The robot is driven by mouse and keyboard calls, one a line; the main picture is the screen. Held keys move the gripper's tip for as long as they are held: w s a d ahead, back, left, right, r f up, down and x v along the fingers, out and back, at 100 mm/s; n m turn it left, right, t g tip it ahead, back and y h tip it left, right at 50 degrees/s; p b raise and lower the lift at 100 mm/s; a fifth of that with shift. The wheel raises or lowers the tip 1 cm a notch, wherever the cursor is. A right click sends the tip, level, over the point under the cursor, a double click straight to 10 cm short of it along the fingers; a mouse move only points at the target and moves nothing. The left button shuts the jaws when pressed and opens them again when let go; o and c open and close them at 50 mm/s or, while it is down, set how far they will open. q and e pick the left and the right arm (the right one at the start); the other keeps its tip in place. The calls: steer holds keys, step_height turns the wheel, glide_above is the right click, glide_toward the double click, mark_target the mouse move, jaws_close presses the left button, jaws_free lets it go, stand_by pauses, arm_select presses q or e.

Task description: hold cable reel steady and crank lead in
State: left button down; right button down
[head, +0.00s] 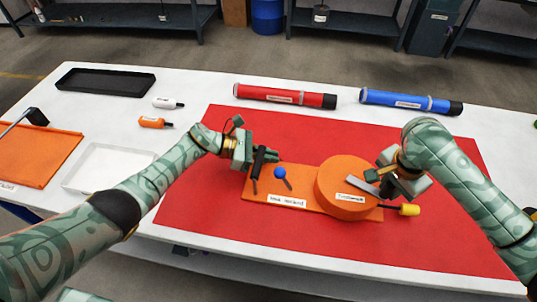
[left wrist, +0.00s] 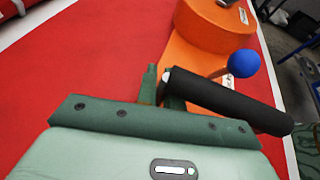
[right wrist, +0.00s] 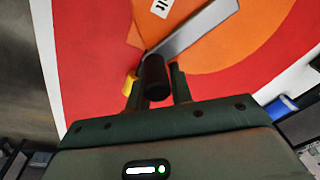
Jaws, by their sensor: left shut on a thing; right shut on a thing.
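The orange cable reel lies on a red mat, with a flat base (head: 309,185) and a round drum (head: 338,203). My left gripper (head: 259,158) is shut on the black bar handle (left wrist: 225,100) at the reel's left end. A blue-knobbed lever (head: 280,173) stands beside that handle. My right gripper (head: 384,188) is shut on the black knob (right wrist: 155,75) of the grey crank arm (right wrist: 195,30), over the drum's right side. The lead's yellow end (head: 410,210) sticks out right of the drum; the gripper hides part of the crank in the head view.
Red (head: 285,96) and blue (head: 411,102) tubes lie behind the mat (head: 220,215). A black tray (head: 105,82), white tray (head: 105,167), orange tray (head: 38,155) and white and orange bottles (head: 152,122) are at left. The mat's front is clear.

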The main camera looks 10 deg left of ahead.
steer(key=shift+s+a+f, duration=0.1)
steer(key=shift+a, duration=0.05)
steer(key=shift+s+a+m, duration=0.15)
steer(key=shift+s+m, duration=0.3)
steer(key=shift+m, duration=0.15)
steer(key=shift+w+r, duration=0.1)
steer(key=shift+r, duration=0.15)
steer(key=c, duration=0.8)
jaws_free()
steer(key=shift+c, duration=0.2)
steer(key=shift+r, duration=0.1)
steer(key=shift+s+a+r, duration=0.1)
steer(key=shift+s+r, duration=0.15)
steer(key=shift+r, duration=1.45)
steer(key=shift+s+r, duration=0.2)
steer(key=shift+r, duration=1.5)
